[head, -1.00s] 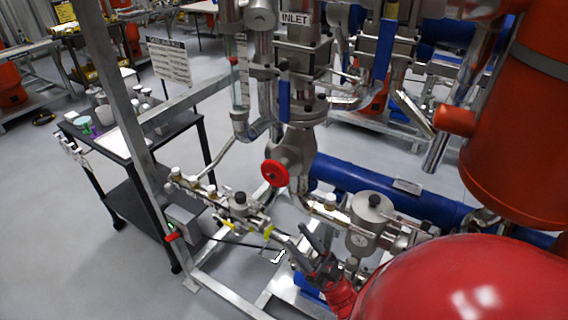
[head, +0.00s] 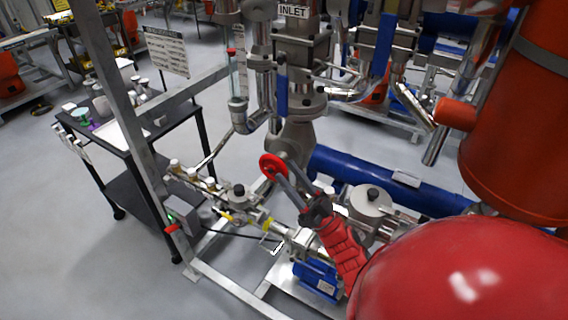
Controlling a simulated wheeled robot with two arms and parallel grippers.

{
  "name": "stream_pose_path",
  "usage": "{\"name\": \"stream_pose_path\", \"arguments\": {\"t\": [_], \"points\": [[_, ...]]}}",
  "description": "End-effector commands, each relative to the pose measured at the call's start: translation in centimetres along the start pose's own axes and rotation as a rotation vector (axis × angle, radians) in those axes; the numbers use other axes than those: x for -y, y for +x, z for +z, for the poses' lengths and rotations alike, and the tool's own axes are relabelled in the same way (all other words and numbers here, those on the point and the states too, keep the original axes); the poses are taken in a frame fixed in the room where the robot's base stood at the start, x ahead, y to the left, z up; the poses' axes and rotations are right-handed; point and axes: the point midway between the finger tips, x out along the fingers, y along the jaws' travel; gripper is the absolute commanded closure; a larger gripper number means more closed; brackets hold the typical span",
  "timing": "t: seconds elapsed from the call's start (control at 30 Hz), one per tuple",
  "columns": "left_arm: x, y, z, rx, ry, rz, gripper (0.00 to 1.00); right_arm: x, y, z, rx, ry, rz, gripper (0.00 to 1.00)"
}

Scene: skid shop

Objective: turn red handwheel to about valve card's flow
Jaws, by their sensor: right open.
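The red handwheel (head: 269,166) sits on the grey valve body under the INLET sign, near the middle of the head view. My right gripper (head: 284,168) is open, with its grey fingers reaching up and left to the handwheel's right side. One finger overlaps the wheel's rim in the picture; I cannot tell whether they touch. A white card with printed lines (head: 166,52) hangs at the upper left; its text is too small to read. A clear tube with a red top, likely a flow gauge (head: 236,80), stands left of the valve. My left gripper is not in view.
A grey frame post (head: 112,95) rises left of the valve. A blue horizontal cylinder (head: 400,185) runs behind. A black cart (head: 160,135) with bottles stands at left. Open floor lies at lower left.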

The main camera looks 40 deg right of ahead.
Motion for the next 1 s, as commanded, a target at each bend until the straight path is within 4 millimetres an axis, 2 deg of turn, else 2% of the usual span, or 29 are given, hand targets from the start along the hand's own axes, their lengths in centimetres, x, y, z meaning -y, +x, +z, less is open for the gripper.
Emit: {"name": "stream_pose_path", "arguments": {"t": [0.03,0.2,0.5,0.57,0.8,1.0], "points": [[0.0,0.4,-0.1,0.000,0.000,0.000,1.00,0.1,0.9,-0.1,-0.001,0.000,-0.003,0.51],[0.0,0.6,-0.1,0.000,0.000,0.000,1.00,0.1,2.3,0.0,0.000,0.000,-0.003,0.51],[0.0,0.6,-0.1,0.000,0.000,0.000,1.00,0.1,2.5,0.1,0.001,0.000,-0.001,0.51],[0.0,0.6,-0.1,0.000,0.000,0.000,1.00,0.1,2.5,0.1,0.001,0.000,-0.001,0.58],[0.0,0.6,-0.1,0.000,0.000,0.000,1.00,0.0,2.5,0.1,0.001,0.000,-0.001,1.00],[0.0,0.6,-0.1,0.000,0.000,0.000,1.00,0.0,2.5,0.1,0.001,0.000,-0.001,1.00]]}}
